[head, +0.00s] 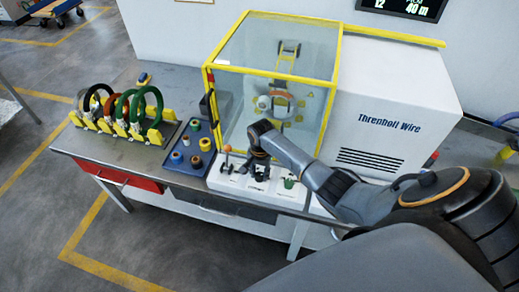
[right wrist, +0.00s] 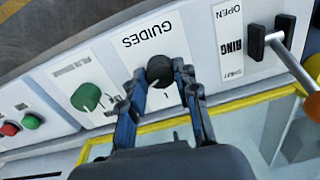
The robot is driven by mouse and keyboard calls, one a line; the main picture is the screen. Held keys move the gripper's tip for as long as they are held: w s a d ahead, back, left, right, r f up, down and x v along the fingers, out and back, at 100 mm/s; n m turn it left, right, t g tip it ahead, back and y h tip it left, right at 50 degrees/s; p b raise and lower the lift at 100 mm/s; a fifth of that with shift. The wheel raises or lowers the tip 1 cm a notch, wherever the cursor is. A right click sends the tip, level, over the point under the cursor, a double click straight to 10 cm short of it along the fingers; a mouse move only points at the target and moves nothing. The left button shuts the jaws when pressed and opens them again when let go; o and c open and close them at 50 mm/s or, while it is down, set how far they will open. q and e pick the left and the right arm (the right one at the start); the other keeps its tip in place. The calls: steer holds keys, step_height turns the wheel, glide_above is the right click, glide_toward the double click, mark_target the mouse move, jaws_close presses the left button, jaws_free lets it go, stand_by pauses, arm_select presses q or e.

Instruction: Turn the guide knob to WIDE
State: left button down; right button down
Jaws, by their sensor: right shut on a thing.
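The black guide knob (right wrist: 160,69) stands on the white panel beside the upside-down GUIDES label (right wrist: 157,32) in the right wrist view. My right gripper (right wrist: 161,75) is shut on the knob, with one blue-black finger on each side. In the head view my right gripper (head: 259,165) is down at the front panel of the machine and covers the knob. The WIDE marking and the knob's pointer cannot be made out. My left gripper is not in view.
A green knob (right wrist: 87,97) and a RING lever with an orange ball (right wrist: 312,106) flank the guide knob. The yellow-framed glass enclosure (head: 207,78) rises behind the panel. A blue tray (head: 180,173) and a rack of coloured rings (head: 153,137) stand to the left.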

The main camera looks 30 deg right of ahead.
mark_target(260, 175)
steer(key=shift+w+r+m, duration=0.1)
steer(key=shift+m, duration=1.2)
steer(key=shift+d, duration=0.1)
steer(key=c, duration=1)
jaws_free()
step_height(260, 175, up, 12)
steer(key=shift+f, duration=0.1)
